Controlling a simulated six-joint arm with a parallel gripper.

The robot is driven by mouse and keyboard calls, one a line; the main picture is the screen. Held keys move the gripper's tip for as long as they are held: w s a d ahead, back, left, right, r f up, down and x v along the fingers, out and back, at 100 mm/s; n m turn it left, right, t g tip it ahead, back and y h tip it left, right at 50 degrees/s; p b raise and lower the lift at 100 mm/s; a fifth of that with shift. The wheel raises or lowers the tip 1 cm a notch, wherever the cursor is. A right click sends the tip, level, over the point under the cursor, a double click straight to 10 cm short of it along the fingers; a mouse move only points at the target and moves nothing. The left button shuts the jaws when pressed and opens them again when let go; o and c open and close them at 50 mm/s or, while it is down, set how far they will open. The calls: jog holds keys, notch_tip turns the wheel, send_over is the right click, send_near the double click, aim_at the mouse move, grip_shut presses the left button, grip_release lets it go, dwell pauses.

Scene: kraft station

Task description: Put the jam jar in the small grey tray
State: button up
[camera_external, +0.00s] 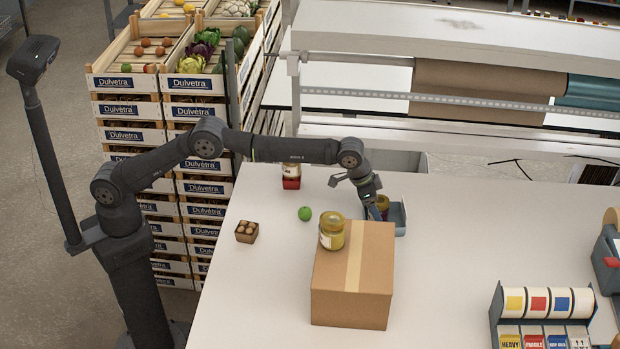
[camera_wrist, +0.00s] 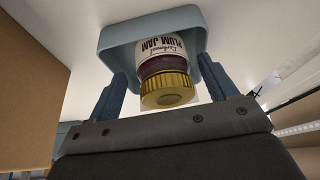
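The jam jar (camera_wrist: 165,67), labelled "PLUM JAM", has a gold lid and dark contents. In the wrist view it is within the small blue-grey tray (camera_wrist: 118,38), its lid towards the camera. The same jar (camera_external: 384,207) shows in the external view, partly hidden by my gripper, at the tray (camera_external: 401,228) behind the cardboard box. My gripper (camera_wrist: 165,72) has its two blue fingers on either side of the jar. They look spread, with gaps beside the jar, so it appears open. My gripper (camera_external: 374,208) also shows in the external view, low at the tray.
A yellow jar (camera_external: 331,232) stands on the cardboard box (camera_external: 340,300). A green fruit (camera_external: 305,213) and a small carton (camera_external: 246,232) lie left. A label dispenser (camera_external: 545,305) is right; the table between is clear.

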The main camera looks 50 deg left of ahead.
jog(key=v, duration=1.2)
jog(key=shift+r, duration=0.35)
jog(key=shift+w+f, duration=0.1)
jog(key=x, duration=1.2)
jog(key=shift+f, duration=0.3)
notch_tip(320, 180, up, 2)
jog(key=shift+r, duration=0.55)
